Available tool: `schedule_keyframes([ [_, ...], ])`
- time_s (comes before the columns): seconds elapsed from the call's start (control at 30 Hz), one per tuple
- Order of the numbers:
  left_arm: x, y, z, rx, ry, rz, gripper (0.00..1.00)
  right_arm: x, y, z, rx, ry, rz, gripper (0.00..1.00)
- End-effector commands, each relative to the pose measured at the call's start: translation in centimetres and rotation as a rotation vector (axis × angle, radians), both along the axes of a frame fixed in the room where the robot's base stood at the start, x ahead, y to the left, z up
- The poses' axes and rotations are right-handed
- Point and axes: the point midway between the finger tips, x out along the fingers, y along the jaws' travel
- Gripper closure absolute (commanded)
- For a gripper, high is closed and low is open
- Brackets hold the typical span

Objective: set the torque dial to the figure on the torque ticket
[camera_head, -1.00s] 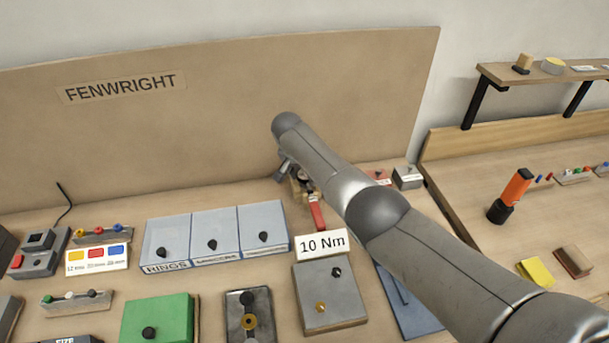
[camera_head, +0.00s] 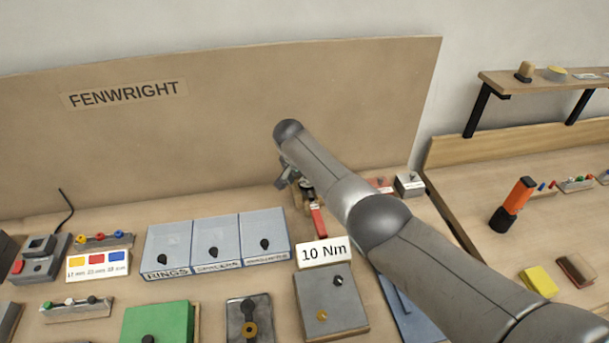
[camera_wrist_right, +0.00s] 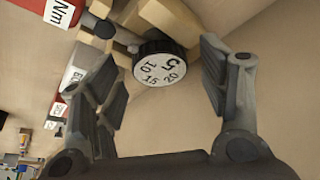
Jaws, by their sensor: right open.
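The torque ticket (camera_head: 323,252) is a white card reading "10 Nm", standing behind a grey box on the bench. The torque dial (camera_wrist_right: 160,66) is a black knurled knob with a white face marked 5, 10, 15 and 20, on a pale wooden mount. Which figure is set I cannot tell. My right gripper (camera_wrist_right: 161,68) is open, with one finger on each side of the dial and visible gaps between. In the head view my right gripper (camera_head: 287,176) is at the back of the bench, partly hidden by its own arm. My left gripper is not in view.
Red-and-white labelled blocks, one reading "Nm" (camera_wrist_right: 62,12), stand left of the dial in the wrist view. Blue-grey bins (camera_head: 217,240), a green box (camera_head: 158,322) and a grey box (camera_head: 331,300) crowd the bench. The tall back board (camera_head: 230,130) rises behind.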

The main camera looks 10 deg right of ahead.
Motion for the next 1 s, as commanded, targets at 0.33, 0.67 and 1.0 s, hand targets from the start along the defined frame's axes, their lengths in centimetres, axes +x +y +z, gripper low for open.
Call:
schedule_keyframes([
  [0.33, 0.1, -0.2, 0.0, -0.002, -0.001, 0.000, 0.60, -0.8, 0.6, 2.4, 0.001, -0.001, 0.001, 0.33],
  [0.67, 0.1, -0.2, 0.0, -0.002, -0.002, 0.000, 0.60, -2.5, 2.0, 7.7, 0.002, -0.002, 0.001, 0.33],
  [1.0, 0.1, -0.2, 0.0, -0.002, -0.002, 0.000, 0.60, -3.6, 2.8, 10.9, 0.001, 0.001, 0.000, 0.33],
])
